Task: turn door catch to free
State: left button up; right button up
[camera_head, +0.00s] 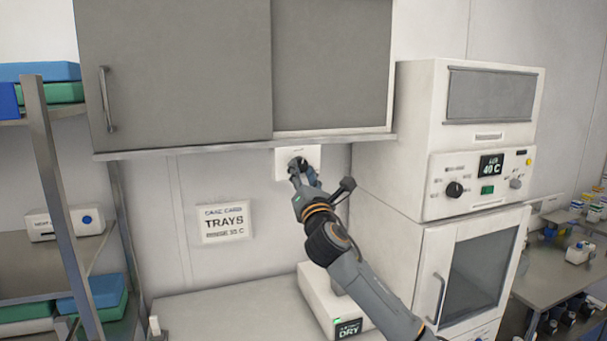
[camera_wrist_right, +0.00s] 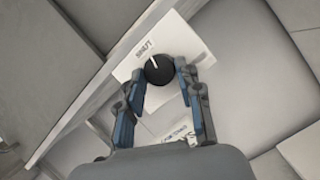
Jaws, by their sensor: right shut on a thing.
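The door catch is a round black knob (camera_wrist_right: 158,69) with a pale mark, on a white plate (camera_wrist_right: 185,47) on the wall. The plate has lettering that seems to read "SHUT" in the right wrist view. In the head view the plate (camera_head: 313,153) sits just under the wall cabinet, and the knob (camera_head: 297,163) is partly covered by my gripper. My right gripper (camera_wrist_right: 160,73) is shut on the knob, one finger on each side. In the head view it (camera_head: 299,170) reaches up to the plate from the lower right. My left gripper is not in view.
The grey-doored wall cabinet (camera_head: 175,75) hangs above the plate. A white oven-like unit (camera_head: 412,140) stands close at right. A white box marked "DRY" (camera_head: 318,290) lies on the counter (camera_head: 215,315) below my arm.

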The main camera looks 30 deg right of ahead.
jog(key=m+h, duration=0.1)
jog(key=m, duration=0.1)
jog(key=m+g+h, duration=0.1)
jog(key=m, duration=0.2)
jog(key=shift+a+r+g, duration=0.15)
jog(key=shift+a+g, duration=0.05)
jog(key=shift+g, duration=0.1)
jog(key=m+g, duration=0.1)
jog(key=m, duration=0.1)
jog(key=m+h+p, duration=0.1)
jog(key=m, duration=0.2)
jog(key=shift+w+a+r+g, duration=0.1)
jog(key=shift+r+g, duration=0.1)
jog(key=shift+g, duration=0.2)
jog(key=m+g+p, duration=0.1)
jog(key=m, duration=0.1)
jog(key=m+p, duration=0.1)
jog(key=m, duration=0.1)
jog(key=shift+r+m+g, duration=0.2)
jog(key=shift+m+g, duration=0.2)
jog(key=shift+m+g+p, duration=0.6)
jog(key=shift+m+p, duration=0.25)
jog(key=shift+m, duration=0.55)
jog(key=o, duration=1.1)
jog(key=shift+o, duration=0.2)
